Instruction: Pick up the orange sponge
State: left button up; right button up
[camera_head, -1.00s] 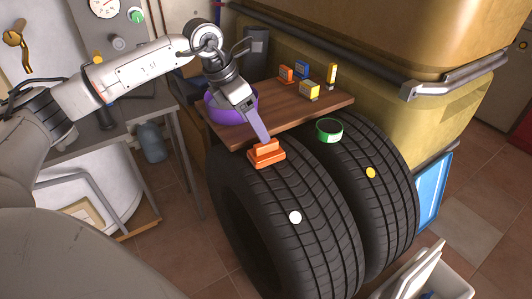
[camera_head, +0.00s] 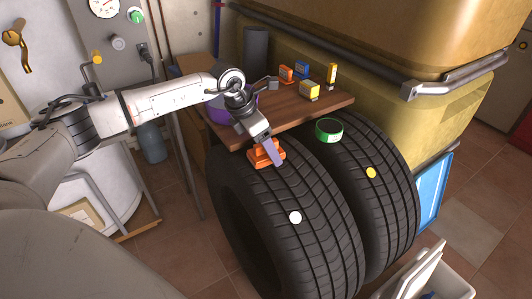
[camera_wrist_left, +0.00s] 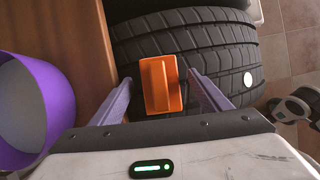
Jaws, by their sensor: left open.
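The orange sponge (camera_head: 258,155) rests on top of the near tyre, by the edge of the wooden board. It has a raised block on a wider base. My left gripper (camera_head: 268,152) is over it, pointing down. In the left wrist view the orange sponge (camera_wrist_left: 161,84) lies between the two purple fingers of the left gripper (camera_wrist_left: 160,92), which are open. A gap shows on each side of the sponge, so the fingers do not hold it. In the head view the near finger hides part of the sponge. My right gripper is not in view.
A wooden board (camera_head: 293,112) lies behind the sponge, with a purple bowl (camera_head: 217,110) and several small boxes on it. A green ring (camera_head: 329,130) and a yellow disc (camera_head: 371,173) sit on the far tyre (camera_head: 385,205). A white disc (camera_head: 295,218) is on the near tyre (camera_head: 285,255).

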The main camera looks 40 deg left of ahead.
pick_arm(q)
jog(key=c, duration=1.1)
notch_tip(320, 180, up, 10)
jog(key=shift+r+p, duration=0.1)
jog(key=shift+p, duration=0.2)
jog(key=shift+c, duration=0.3)
